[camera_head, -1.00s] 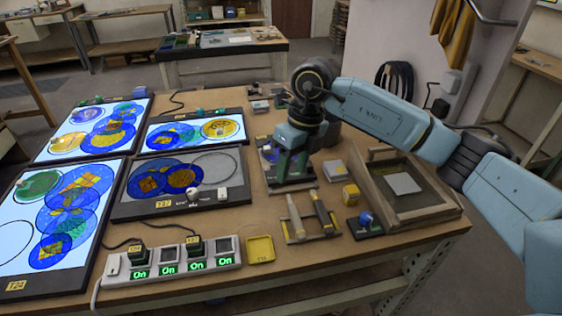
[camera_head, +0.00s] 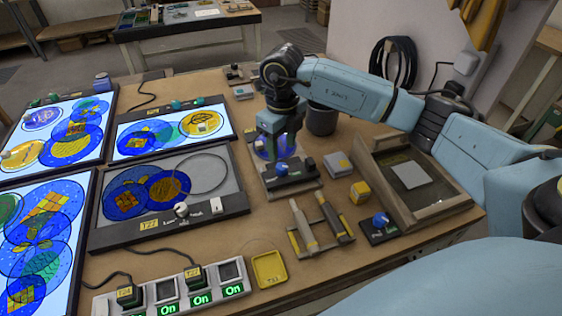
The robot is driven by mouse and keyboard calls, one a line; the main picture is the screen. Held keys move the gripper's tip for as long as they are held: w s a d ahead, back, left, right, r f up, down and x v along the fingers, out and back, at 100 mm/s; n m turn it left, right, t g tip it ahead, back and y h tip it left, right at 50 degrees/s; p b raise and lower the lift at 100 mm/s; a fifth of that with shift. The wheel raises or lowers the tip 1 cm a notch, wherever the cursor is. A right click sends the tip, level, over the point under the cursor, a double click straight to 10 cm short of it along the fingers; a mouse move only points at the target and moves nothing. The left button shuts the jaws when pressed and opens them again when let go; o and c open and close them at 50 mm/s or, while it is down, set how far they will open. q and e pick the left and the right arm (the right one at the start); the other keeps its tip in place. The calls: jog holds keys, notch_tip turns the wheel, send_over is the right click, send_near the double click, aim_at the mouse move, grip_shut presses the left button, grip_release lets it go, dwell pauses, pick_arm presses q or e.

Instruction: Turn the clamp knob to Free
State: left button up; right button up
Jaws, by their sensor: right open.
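My right gripper (camera_head: 280,152) points down over a small clamp stand at the middle back of the table. The stand has a grey base (camera_head: 296,186), a dark bar with a blue knob (camera_head: 281,170) at its left and a black block at its right. A blue glass disc (camera_head: 262,148) shows behind the bar, partly hidden by the fingers. The fingers are open just above and behind the blue knob; I cannot tell whether they touch it. Any marking on the knob is too small to read. My left gripper is out of view.
Another blue knob (camera_head: 380,220) sits on a black plate at right, beside a wooden tray (camera_head: 450,208). A yellow block (camera_head: 360,192), a grey block (camera_head: 338,164), a tool rest (camera_head: 322,240) and a yellow dish (camera_head: 270,269) stand nearby. Lit panels fill the left.

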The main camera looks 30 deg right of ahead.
aim_at(282, 166)
notch_tip(282, 166, down, 7)
jog(key=shift+r, duration=0.1)
dwell(0.3)
jog(key=c, duration=1)
